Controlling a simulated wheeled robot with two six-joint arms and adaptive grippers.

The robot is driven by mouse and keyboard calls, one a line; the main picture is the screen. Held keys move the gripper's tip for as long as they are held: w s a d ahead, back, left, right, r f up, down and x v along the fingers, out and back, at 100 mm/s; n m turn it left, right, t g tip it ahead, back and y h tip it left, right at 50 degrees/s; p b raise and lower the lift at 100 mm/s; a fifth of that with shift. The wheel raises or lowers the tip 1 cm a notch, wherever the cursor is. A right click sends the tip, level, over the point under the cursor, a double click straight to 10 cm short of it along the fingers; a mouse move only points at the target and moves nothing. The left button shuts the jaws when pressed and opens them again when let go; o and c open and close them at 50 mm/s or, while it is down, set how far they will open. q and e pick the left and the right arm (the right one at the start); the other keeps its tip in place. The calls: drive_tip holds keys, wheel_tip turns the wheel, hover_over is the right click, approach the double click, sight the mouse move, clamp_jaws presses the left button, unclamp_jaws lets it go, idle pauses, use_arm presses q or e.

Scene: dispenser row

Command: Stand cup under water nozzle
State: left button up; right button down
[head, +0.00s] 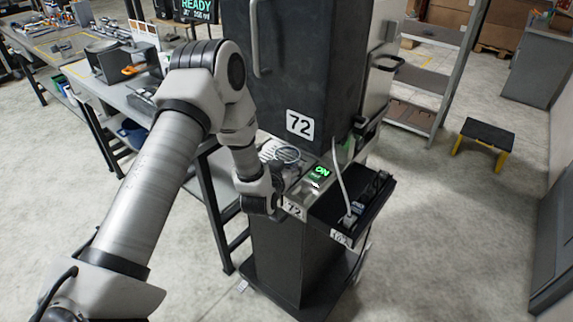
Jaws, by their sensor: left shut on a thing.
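My left arm reaches in from the left to the dark dispenser (310,60) marked 72. My left gripper (287,177) is at the left end of the dispenser's ledge, small and partly hidden by my own wrist. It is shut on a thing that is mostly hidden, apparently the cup. I cannot make out the water nozzle. My right gripper is not in view.
A lit green ON panel (321,172) sits right of the gripper. A black tray (352,205) with a white cable juts out at the right. A workbench (130,100) with tools stands at left. A black and yellow step stool (484,135) stands on open floor at right.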

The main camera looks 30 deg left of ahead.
use_arm(q)
drive_tip(key=shift+f, duration=0.2)
drive_tip(key=o, duration=1)
